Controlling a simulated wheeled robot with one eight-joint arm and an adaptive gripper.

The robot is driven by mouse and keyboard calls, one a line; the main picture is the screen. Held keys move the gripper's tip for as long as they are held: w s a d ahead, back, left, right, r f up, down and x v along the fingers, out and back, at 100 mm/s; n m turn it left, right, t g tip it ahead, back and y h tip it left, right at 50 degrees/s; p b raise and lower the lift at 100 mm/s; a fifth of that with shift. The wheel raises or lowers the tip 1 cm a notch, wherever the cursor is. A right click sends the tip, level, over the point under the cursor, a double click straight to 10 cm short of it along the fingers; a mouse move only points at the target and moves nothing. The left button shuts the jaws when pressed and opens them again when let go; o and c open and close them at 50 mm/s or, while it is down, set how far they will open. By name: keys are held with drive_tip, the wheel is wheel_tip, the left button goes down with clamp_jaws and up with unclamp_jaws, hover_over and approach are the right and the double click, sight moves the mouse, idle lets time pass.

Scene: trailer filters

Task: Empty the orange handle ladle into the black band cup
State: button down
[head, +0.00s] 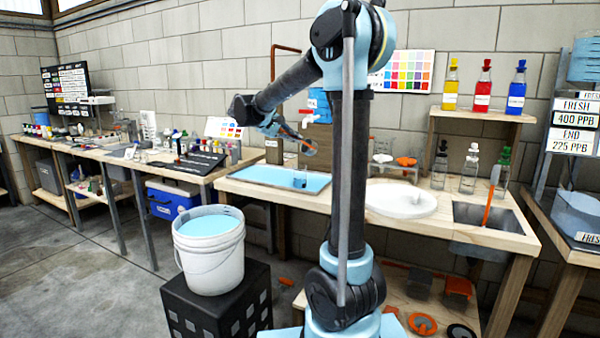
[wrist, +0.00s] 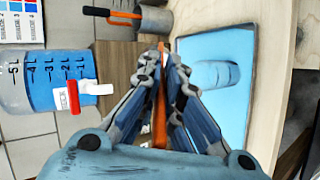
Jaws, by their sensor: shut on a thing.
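My gripper (wrist: 163,62) is shut on the orange handle (wrist: 159,110) of the ladle. In the head view my gripper (head: 296,136) is above the blue tray, with the ladle's orange part (head: 309,149) at its tip. The ladle's bowl and anything in it cannot be made out. A clear cup (head: 300,180) stands in the blue tray, below my gripper. It also shows in the wrist view (wrist: 214,74), to the right of the fingers. I cannot tell whether this cup has a black band.
The tray (head: 252,181) holds blue liquid. A graduated jug (wrist: 30,80) with a red and white tap shows left in the wrist view. A metal can (wrist: 155,19) with an orange, black-ended handle is near the top. A white bucket (head: 209,262) stands in front of the bench.

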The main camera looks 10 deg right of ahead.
drive_tip(key=shift+s+a+f+t+h, duration=0.2)
drive_tip(key=shift+a+f+t+h, duration=0.1)
drive_tip(key=shift+a+f+h, duration=0.2)
drive_tip(key=shift+s+a+f+t+h, duration=0.2)
drive_tip(key=shift+a+f+t+h, duration=0.15)
drive_tip(key=shift+h, duration=0.25)
idle(0.4)
drive_tip(key=shift+s+a+f+t+h, duration=0.4)
drive_tip(key=shift+a+f+h, duration=0.25)
drive_tip(key=shift+f+h, duration=0.15)
idle(0.4)
drive_tip(key=shift+s+a+f+t+h, duration=0.1)
drive_tip(key=shift+a+f+t+h, duration=0.1)
drive_tip(key=shift+f+h, duration=0.2)
drive_tip(key=shift+s+a+f+t+h, duration=0.1)
drive_tip(key=shift+f+t+h, duration=0.05)
drive_tip(key=shift+f+h, duration=0.2)
drive_tip(key=shift+s+a+f+t+h, duration=0.15)
drive_tip(key=shift+f+t+h, duration=0.65)
drive_tip(key=shift+f+h, duration=0.8)
idle(0.9)
drive_tip(key=shift+f+t+h+p, duration=0.4)
drive_tip(key=shift+f+t+h, duration=0.3)
drive_tip(key=shift+f+h, duration=0.85)
idle(0.5)
